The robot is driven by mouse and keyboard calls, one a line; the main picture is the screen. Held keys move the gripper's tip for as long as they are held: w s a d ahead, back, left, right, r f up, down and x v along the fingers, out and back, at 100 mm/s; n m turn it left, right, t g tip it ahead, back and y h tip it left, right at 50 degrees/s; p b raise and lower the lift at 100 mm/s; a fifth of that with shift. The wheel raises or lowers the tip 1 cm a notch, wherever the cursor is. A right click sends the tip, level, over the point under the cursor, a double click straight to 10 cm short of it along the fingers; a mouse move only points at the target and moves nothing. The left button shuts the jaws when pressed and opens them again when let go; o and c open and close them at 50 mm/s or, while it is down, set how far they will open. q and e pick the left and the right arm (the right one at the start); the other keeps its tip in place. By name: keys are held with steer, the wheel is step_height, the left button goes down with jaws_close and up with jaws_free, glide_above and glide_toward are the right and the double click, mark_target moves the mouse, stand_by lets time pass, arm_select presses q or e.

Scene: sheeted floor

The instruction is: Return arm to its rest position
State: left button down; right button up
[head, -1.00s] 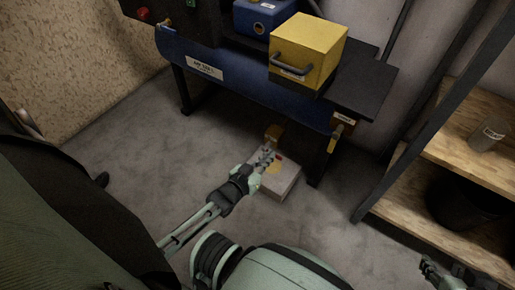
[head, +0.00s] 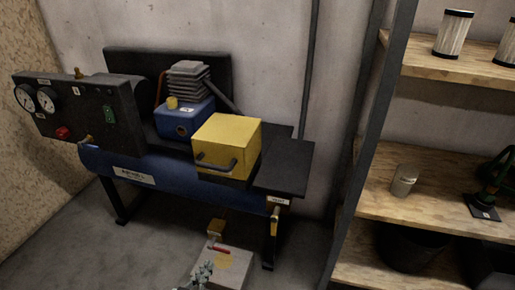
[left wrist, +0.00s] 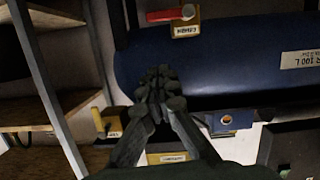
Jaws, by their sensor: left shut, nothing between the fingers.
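My left gripper (head: 203,274) shows at the bottom edge of the head view, in front of the pale box (head: 236,268) on the floor. My right gripper is out of view.
The compressor's blue tank (head: 160,174) carries a yellow box (head: 228,142) and a gauge panel (head: 75,112). A wooden shelf unit (head: 450,178) stands at the right. A red-handled valve (left wrist: 172,14) shows in the wrist view. Bare floor lies at lower left.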

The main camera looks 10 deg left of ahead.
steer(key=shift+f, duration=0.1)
arm_select(q)
steer(key=s+r+m+g+y+p, duration=0.1)
steer(key=s+r+g+p, duration=0.1)
steer(key=s+g, duration=0.4)
steer(key=s+a+r+m+g+y+p, duration=0.1)
steer(key=s+r+g+p, duration=0.2)
steer(key=s+g, duration=0.3)
steer(key=s, duration=0.3)
steer(key=shift+r, duration=0.15)
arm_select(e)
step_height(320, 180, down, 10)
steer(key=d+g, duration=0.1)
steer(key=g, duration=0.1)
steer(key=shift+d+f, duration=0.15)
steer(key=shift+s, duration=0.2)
